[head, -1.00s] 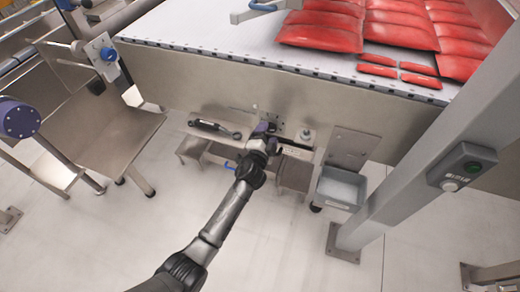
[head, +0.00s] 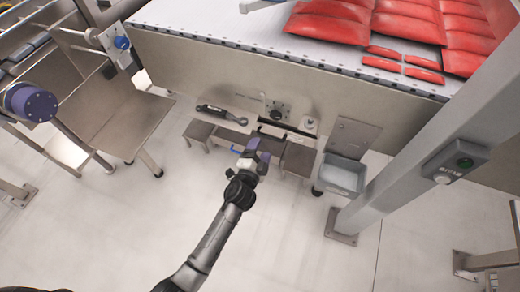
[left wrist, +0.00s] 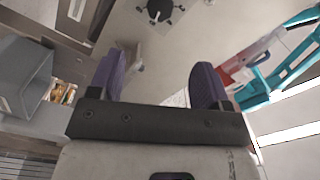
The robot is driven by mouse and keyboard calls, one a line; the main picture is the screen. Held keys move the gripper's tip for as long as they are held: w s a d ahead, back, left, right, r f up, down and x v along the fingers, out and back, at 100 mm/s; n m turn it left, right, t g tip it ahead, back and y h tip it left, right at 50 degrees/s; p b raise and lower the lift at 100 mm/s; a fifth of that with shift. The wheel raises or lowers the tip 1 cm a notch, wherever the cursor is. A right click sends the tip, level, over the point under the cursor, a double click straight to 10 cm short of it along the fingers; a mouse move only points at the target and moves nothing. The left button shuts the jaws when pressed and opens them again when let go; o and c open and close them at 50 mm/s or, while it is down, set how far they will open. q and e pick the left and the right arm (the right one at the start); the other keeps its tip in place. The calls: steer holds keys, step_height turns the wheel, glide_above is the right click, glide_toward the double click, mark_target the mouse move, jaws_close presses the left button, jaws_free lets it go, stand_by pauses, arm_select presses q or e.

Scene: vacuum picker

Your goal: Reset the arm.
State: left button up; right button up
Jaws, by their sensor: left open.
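My left arm comes up from the bottom of the head view. Its gripper (head: 256,157) is in front of the low shelf under the conveyor, with clear floor below it. In the left wrist view its two purple fingers (left wrist: 160,82) stand wide apart with nothing between them. I cannot tell from the head view how far the gripper is from the shelf. My right gripper is not in view.
A grey post (head: 400,165) stands at right. Red packs (head: 410,25) lie on the conveyor (head: 240,40). The floor (head: 120,225) is clear at lower left.

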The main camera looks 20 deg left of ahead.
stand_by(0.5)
arm_select(q)
steer(key=s+a+f+n+g+y, duration=0.2)
steer(key=a+f+n+g+y, duration=0.15)
steer(key=n+g, duration=0.2)
steer(key=s+r+n+g+h+p, duration=0.1)
steer(key=s+r+g+h+p, duration=0.15)
steer(key=s+r+p, duration=0.65)
steer(key=s+d+r+n+g+h+p, duration=0.1)
steer(key=s+r+n+g+p, duration=0.2)
steer(key=s, duration=0.9)
steer(key=s+r+g+h+p, duration=0.1)
steer(key=s+r+g+p, duration=0.2)
steer(key=s+r+p, duration=0.65)
step_height(320, 180, up, 34)
steer(key=s+p, duration=0.1)
steer(key=p, duration=3.4)
steer(key=shift+s+r, duration=0.15)
steer(key=shift+s, duration=0.2)
